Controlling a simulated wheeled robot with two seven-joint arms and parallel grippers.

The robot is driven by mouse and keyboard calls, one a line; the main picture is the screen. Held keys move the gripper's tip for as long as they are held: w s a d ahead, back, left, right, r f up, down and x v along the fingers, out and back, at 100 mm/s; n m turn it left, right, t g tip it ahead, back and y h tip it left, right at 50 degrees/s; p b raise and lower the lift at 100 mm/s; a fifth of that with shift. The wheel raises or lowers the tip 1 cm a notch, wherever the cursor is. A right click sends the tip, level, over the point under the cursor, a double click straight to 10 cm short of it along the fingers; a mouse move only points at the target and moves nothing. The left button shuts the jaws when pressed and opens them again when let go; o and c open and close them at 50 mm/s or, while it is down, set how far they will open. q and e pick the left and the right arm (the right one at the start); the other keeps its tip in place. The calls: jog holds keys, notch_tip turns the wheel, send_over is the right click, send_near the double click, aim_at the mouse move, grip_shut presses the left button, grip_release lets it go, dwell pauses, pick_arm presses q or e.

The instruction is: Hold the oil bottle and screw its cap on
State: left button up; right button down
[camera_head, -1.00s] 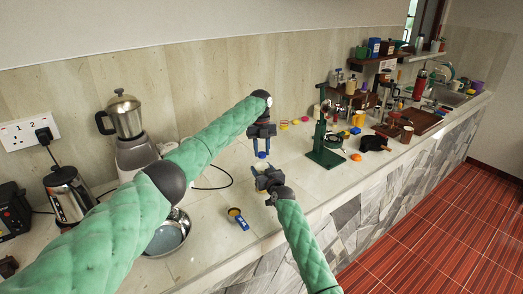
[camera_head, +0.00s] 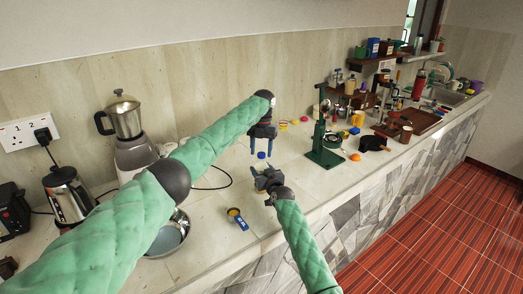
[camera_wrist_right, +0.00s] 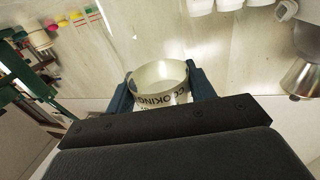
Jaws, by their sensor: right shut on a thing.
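The oil bottle is held between the fingers of my right gripper (camera_head: 267,178), and little of its body shows in the head view. In the right wrist view the pale bottle (camera_wrist_right: 160,88) with dark "COOKING" lettering is between the two blue fingers (camera_wrist_right: 160,95). The blue cap (camera_head: 261,155) shows just above my right gripper, at the bottle's top end. I cannot tell how tightly it sits. My left gripper (camera_head: 262,148) is above the cap with its fingers spread and pointing down.
A metal bowl (camera_head: 172,236) and a small blue-handled item (camera_head: 238,218) lie on the near counter. A green stand (camera_head: 322,150) is to the right, and a blender (camera_head: 128,130) and a kettle (camera_head: 68,193) are at left. The counter's front edge is close to my right arm.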

pick_arm(q)
jog(key=shift+r, duration=0.1)
jog(key=shift+r, duration=2.15)
